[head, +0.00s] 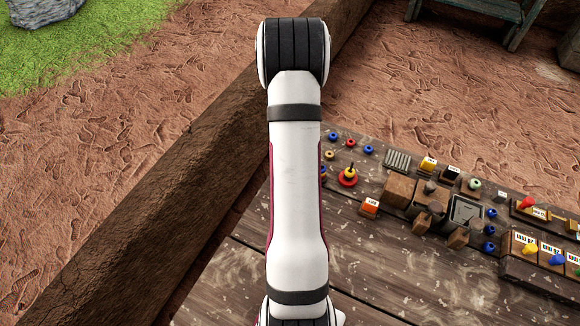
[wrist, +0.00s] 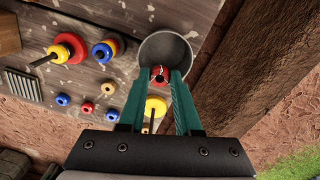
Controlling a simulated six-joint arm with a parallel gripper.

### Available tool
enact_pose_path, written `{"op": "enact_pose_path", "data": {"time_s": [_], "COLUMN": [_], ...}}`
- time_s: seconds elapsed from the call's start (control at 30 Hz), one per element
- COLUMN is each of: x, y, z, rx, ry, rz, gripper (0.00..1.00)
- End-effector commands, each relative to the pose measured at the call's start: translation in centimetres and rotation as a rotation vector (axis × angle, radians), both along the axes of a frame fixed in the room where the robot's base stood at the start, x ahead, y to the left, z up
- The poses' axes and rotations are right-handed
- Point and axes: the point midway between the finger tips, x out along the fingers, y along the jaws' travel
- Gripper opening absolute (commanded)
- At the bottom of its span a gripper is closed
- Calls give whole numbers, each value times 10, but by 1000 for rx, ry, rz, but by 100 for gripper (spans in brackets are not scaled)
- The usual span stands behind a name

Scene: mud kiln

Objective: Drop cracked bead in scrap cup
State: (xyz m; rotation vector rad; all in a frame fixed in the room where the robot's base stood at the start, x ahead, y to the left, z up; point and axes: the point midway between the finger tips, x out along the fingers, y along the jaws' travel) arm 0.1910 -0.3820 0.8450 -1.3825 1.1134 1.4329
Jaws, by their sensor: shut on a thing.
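The red cracked bead (wrist: 159,75), with pale crack lines, is held between the teal fingertips of my gripper (wrist: 160,77) in the wrist view. The gripper is shut on it. The scrap cup (wrist: 166,46), a round grey cup, lies just beyond the fingertips in that view, and the bead overlaps its near rim. I cannot tell the height of the bead above the cup. In the head view my arm hides the gripper, the bead and the cup.
The wooden table (head: 243,268) holds a peg with red and yellow rings (head: 348,176), loose beads and labelled blocks to the right. Another yellow ring (wrist: 156,104) on a peg shows between the fingers.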

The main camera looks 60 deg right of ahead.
Motion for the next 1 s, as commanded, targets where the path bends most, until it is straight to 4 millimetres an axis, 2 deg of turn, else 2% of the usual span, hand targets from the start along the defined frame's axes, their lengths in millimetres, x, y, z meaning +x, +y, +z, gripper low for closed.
{"op": "enact_pose_path", "data": {"time_s": [0.17,0.2,0.37,0.63,0.77,0.87,1.0], "x": [0,0,0,0,0,2,4], "y": [0,0,0,0,0,0,0], "z": [0,0,0,1,11,34,79], "rx": [0,0,0,0,-2,-4,-7], "ry": [0,0,0,0,-1,-1,-3], "rz": [0,0,0,0,-1,0,-1], "gripper": [0,40,67,67,67,67,67]}}
